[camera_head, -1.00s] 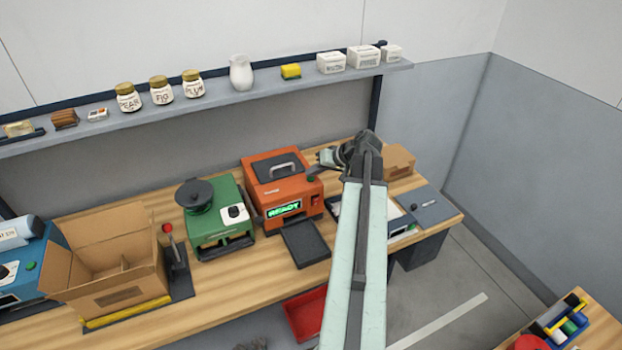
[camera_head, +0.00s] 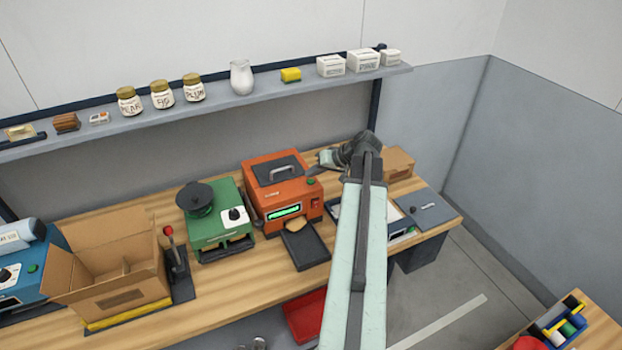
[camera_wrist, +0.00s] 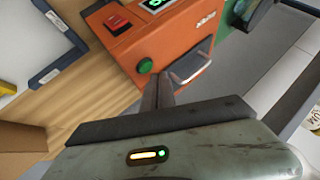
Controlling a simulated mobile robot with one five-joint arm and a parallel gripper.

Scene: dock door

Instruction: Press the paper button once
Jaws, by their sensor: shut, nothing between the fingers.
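The orange machine (camera_head: 265,188) stands on the workbench with a lit green display (camera_head: 284,213). Its round green button (camera_wrist: 145,66) shows clearly in the wrist view, beside a red switch (camera_wrist: 118,20). No label reading "paper" is legible. My gripper (camera_wrist: 157,84) is shut and empty, its tips close to the green button; I cannot tell whether they touch it. In the head view my gripper (camera_head: 318,168) is at the machine's right side. A tan piece (camera_head: 295,225) lies at the machine's front, on the dark tray (camera_head: 306,246).
A green machine (camera_head: 217,220) stands left of the orange one, then a lever device (camera_head: 175,255) and an open cardboard box (camera_head: 115,270). A small box (camera_head: 398,162) and grey-blue case (camera_head: 430,207) are at the right. A shelf (camera_head: 220,101) with jars runs above.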

